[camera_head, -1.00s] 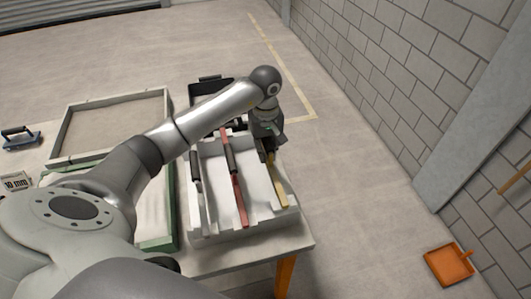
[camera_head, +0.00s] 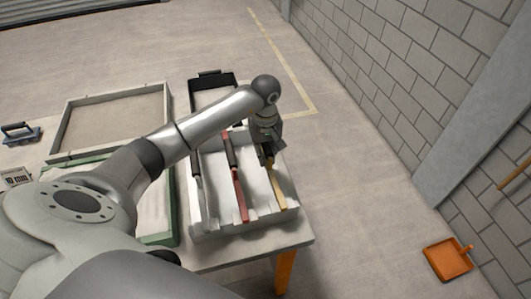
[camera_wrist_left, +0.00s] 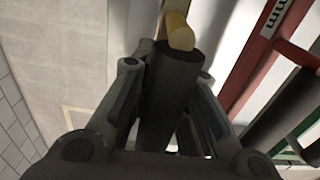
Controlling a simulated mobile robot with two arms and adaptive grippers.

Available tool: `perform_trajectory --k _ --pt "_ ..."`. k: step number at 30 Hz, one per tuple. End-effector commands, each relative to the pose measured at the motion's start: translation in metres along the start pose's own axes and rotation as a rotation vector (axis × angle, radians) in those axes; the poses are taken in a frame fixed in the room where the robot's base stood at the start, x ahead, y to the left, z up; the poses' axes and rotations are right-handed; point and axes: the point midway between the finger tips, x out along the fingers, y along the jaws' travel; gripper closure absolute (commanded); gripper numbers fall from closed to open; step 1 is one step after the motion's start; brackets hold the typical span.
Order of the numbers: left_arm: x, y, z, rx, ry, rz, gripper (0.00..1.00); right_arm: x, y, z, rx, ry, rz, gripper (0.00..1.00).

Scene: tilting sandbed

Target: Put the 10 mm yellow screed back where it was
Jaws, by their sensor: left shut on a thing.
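The yellow screed (camera_head: 278,190) lies lengthwise along the right side of the white rack (camera_head: 240,229). My left gripper (camera_head: 268,156) is shut on its dark handle. In the left wrist view the handle (camera_wrist_left: 172,90) runs between the two fingers (camera_wrist_left: 165,105), with the yellow end (camera_wrist_left: 180,33) beyond it. The screed's near end is at the notched front wall of the rack; I cannot tell whether it rests fully in its slot. My right gripper is out of view.
A red screed (camera_head: 240,197) and a grey one (camera_head: 198,185) lie in the rack to the left. A black tray (camera_head: 212,90) is behind it. A green-framed sandbed (camera_head: 159,238) is to the left. An orange dustpan (camera_head: 448,261) is on the floor at right.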

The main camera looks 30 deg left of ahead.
Motion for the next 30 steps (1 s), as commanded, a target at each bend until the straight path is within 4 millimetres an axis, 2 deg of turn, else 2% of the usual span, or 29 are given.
perform_trajectory --k 2,3,7,20,24,26,30 --pt "-0.001 0.000 -0.001 0.000 0.002 0.002 1.00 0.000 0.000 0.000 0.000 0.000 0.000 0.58" --pt "-0.001 0.000 0.000 0.000 0.000 0.000 0.80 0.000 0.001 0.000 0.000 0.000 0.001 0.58" --pt "-0.001 0.000 0.000 0.000 0.001 0.000 0.64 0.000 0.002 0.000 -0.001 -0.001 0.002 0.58" --pt "-0.006 0.000 0.000 0.001 0.000 0.000 0.63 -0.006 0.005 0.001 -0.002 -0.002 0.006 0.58" --pt "-0.018 0.000 0.000 0.000 -0.001 0.000 0.63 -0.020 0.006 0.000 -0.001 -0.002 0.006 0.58" --pt "-0.025 0.001 -0.003 0.001 0.008 0.005 0.63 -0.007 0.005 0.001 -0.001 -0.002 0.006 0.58" --pt "-0.057 0.001 -0.002 0.001 0.008 0.004 0.63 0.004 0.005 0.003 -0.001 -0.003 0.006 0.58"
